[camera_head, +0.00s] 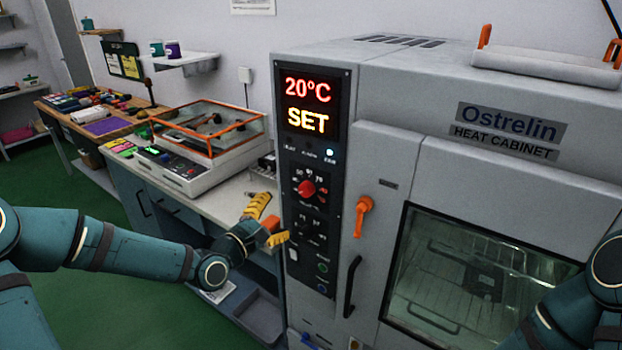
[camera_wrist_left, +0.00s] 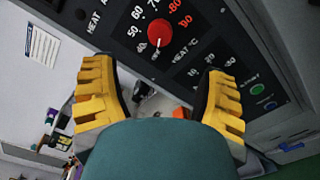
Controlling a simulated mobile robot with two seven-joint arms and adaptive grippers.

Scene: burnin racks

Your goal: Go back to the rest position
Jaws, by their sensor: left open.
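My left gripper (camera_head: 267,220) has yellow fingers and is just left of the heat cabinet's control panel in the head view. In the left wrist view its two fingers (camera_wrist_left: 158,100) stand wide apart with nothing between them. The panel's red knob (camera_head: 306,188) is close by and also shows in the left wrist view (camera_wrist_left: 158,31). My right arm enters the head view at the right edge, but its gripper is out of view.
The grey heat cabinet (camera_head: 400,90) fills the right side, its display reading 20ºC SET. Its orange handle (camera_head: 363,214) sticks out beside the glass door (camera_head: 470,272). A bench (camera_head: 160,190) with a clear-lidded device (camera_head: 208,128) stands to the left. Green floor is free at left.

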